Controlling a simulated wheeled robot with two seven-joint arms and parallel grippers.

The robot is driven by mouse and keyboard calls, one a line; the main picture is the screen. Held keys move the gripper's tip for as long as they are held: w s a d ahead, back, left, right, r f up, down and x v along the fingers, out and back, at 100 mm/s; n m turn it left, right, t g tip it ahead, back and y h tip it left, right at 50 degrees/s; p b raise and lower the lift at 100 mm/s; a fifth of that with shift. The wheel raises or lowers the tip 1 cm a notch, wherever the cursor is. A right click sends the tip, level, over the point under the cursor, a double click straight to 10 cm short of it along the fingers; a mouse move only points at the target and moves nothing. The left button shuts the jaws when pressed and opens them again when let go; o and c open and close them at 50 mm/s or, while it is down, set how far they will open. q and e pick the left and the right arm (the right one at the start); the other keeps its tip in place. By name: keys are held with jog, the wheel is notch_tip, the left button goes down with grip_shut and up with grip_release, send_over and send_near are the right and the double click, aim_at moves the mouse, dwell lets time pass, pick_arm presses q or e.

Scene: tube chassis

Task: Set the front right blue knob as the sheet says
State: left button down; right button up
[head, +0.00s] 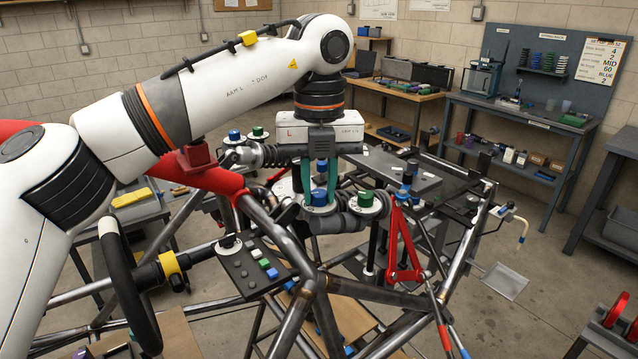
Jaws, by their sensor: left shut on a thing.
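My left gripper (320,196) reaches straight down over the front of the tube chassis. Its two teal fingers are shut on a blue knob (319,199), one finger on each side. The knob sits on a pale round dial, partly hidden by the fingers. A green knob (366,198) on its own pale dial stands just to the right. At the back left are another blue knob (234,135) and another green knob (257,131). The sheet (603,60) hangs on the board at the far right; its larger lines seem to read 4, 2, MID, 60, BLUE, 2. My right gripper is not in view.
Chassis tubes (290,322) surround the knobs. A red linkage (402,240) rises close to the right of the green knob. A dark button panel (252,266) lies front left. Workbenches (520,125) line the back wall. Open floor lies to the right.

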aim_at(320, 192)
pick_arm(q)
jog(key=shift+r, duration=0.2)
jog(key=c, duration=1.2)
grip_release()
jog(key=shift+f, duration=0.1)
jog(key=shift+w+r, duration=0.1)
jog(key=shift+r, duration=0.45)
notch_tip(320, 192, up, 11)
jog(key=shift+p, duration=0.45)
jog(key=shift+f, duration=0.1)
